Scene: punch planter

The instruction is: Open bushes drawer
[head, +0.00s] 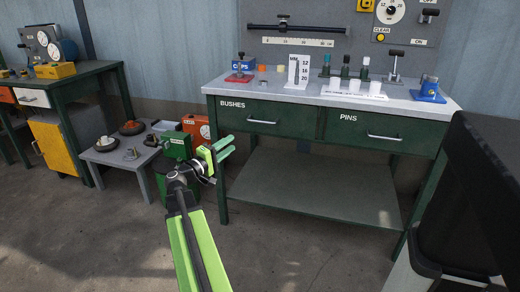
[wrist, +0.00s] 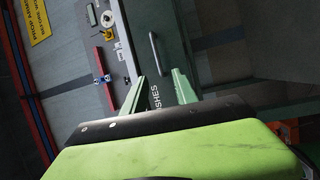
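The bushes drawer (head: 285,123) is the left of two dark green drawers under the grey bench top, with "BUSHES" lettered at its upper left. It looks closed. Its silver bar handle (head: 262,121) is at the middle of its front. In the wrist view the handle (wrist: 154,52) shows beyond the fingertips, and part of the lettering shows between the fingers. My gripper (head: 228,147) is open and empty, in front of and below the drawer's left end in the head view. Its two pale green fingers are apart in the wrist view (wrist: 157,82). They do not touch the handle.
The pins drawer (head: 375,132) is to the right and looks closed. The bench top (head: 310,95) holds blocks, a number card and small tools. A lower shelf (head: 310,190) spans the bench legs. Green and orange boxes (head: 196,127) and a low grey table (head: 120,158) stand left.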

